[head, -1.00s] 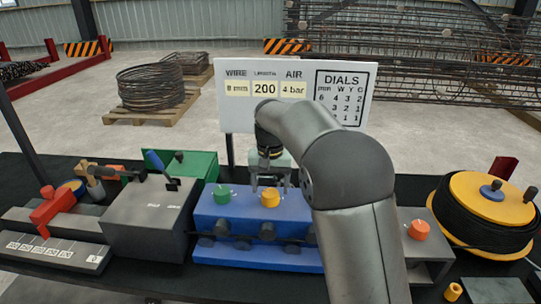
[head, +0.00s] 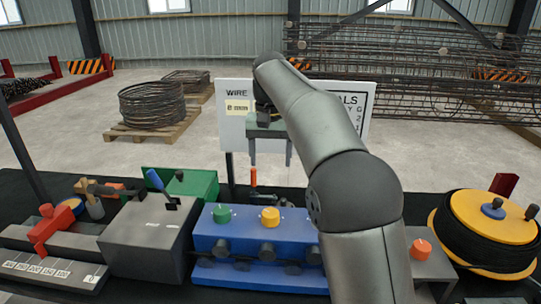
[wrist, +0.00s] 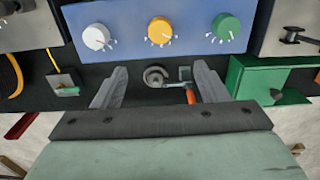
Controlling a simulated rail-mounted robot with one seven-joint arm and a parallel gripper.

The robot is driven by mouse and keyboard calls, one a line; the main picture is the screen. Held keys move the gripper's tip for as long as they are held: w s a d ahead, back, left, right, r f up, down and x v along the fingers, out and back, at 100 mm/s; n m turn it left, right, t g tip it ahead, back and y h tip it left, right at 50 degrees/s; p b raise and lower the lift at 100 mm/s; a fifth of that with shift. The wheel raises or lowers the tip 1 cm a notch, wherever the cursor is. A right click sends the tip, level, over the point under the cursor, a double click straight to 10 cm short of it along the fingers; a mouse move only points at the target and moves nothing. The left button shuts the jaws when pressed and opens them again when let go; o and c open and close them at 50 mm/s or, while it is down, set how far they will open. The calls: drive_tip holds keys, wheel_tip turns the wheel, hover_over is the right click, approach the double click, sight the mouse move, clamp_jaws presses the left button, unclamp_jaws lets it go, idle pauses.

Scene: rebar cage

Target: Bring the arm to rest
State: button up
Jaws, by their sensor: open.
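My gripper (head: 270,160) is open and empty, with its two fingers pointing down above the back of the bench, in front of the sign board. In the wrist view my gripper (wrist: 158,85) shows its fingers wide apart, with nothing between them being held. The blue box (head: 255,245) with a green dial (head: 222,213) and a yellow dial (head: 270,216) stands below and nearer. A white dial (wrist: 96,37) on it shows only in the wrist view; my arm hides it in the head view.
An orange-handled tool (head: 253,178) stands behind the blue box. A grey box with a lever (head: 150,225), a green box (head: 200,184) and a yellow-topped spool (head: 490,220) are on the black bench. The sign board (head: 232,105) is close behind my gripper. Air above the bench is clear.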

drive_tip(key=s+d+f, duration=0.5)
drive_tip(key=s+f, duration=0.1)
drive_tip(key=s, duration=0.5)
drive_tip(key=s+d+f, duration=0.6)
drive_tip(key=s, duration=0.5)
drive_tip(key=s+d+f, duration=0.5)
drive_tip(key=s+f, duration=0.1)
drive_tip(key=s, duration=0.5)
drive_tip(key=shift+s+d+n+t, duration=0.2)
drive_tip(key=shift+d+n+t, duration=0.1)
drive_tip(key=shift+d, duration=0.05)
drive_tip(key=shift+r, duration=0.15)
